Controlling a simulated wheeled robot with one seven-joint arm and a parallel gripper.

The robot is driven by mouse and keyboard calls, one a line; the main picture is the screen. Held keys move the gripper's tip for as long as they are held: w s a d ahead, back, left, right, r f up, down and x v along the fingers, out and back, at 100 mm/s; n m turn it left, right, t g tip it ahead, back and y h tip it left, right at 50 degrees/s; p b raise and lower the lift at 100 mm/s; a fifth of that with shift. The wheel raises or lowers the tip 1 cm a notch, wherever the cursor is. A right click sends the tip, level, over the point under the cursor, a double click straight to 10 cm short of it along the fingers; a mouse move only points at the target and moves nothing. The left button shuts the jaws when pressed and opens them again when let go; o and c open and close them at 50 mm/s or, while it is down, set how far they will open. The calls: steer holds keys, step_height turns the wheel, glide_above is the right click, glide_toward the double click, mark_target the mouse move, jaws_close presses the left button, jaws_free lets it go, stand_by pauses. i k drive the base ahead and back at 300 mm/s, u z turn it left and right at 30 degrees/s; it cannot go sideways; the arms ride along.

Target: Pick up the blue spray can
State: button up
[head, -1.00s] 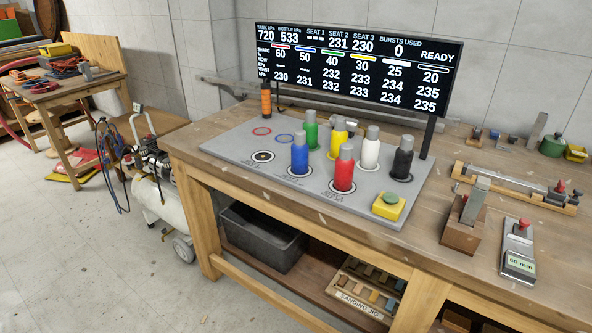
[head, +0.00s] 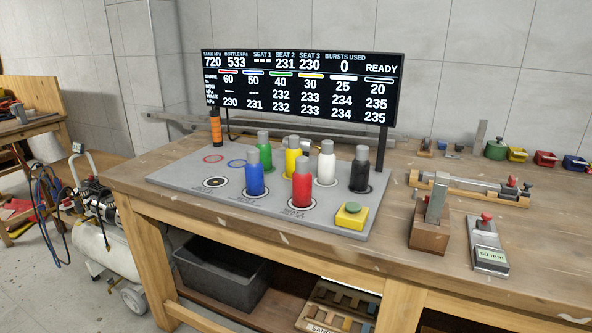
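My gripper is not in view.
Yellow (head: 292,158), white (head: 326,166) and black (head: 360,172) cans stand further right. A yellow box with a green button (head: 351,216) is at the board's front right. A display (head: 305,85) stands behind, an orange cylinder (head: 215,128) at its left. The workbench front edge (head: 230,231) is clear.

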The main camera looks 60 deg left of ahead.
mark_target(254, 169)
steer(key=z, duration=0.4)
steer(key=i, duration=0.9)
steer(key=u, duration=2.7)
